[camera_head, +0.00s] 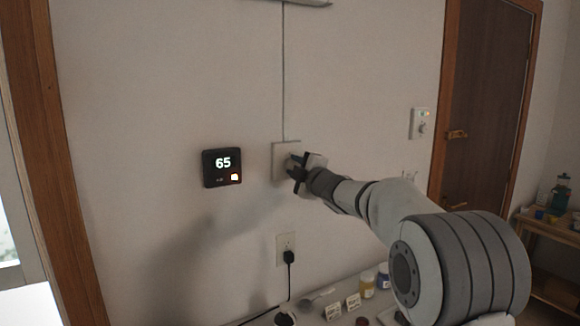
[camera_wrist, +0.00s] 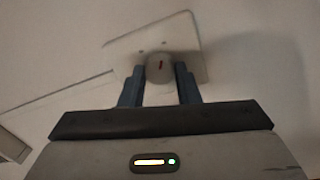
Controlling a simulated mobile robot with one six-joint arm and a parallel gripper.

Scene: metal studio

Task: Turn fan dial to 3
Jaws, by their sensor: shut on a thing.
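The fan dial (camera_wrist: 160,67) is a round pale knob with a small red mark, on a square white wall plate (camera_wrist: 190,38). In the head view the plate (camera_head: 281,148) is on the wall right of a black display, with a cable running up from it. My gripper (camera_wrist: 160,88) is shut on the dial, one dark finger on each side. In the head view my gripper (camera_head: 293,168) reaches the plate from the right and mostly hides the dial. The dial's numbers cannot be read.
A black thermostat (camera_head: 221,167) reading 65 hangs left of the plate. A wall outlet (camera_head: 286,248) with a black plug is below. Another white control plate (camera_head: 420,123) is near the wooden door (camera_head: 487,100). Small jars (camera_head: 368,283) stand on a surface below.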

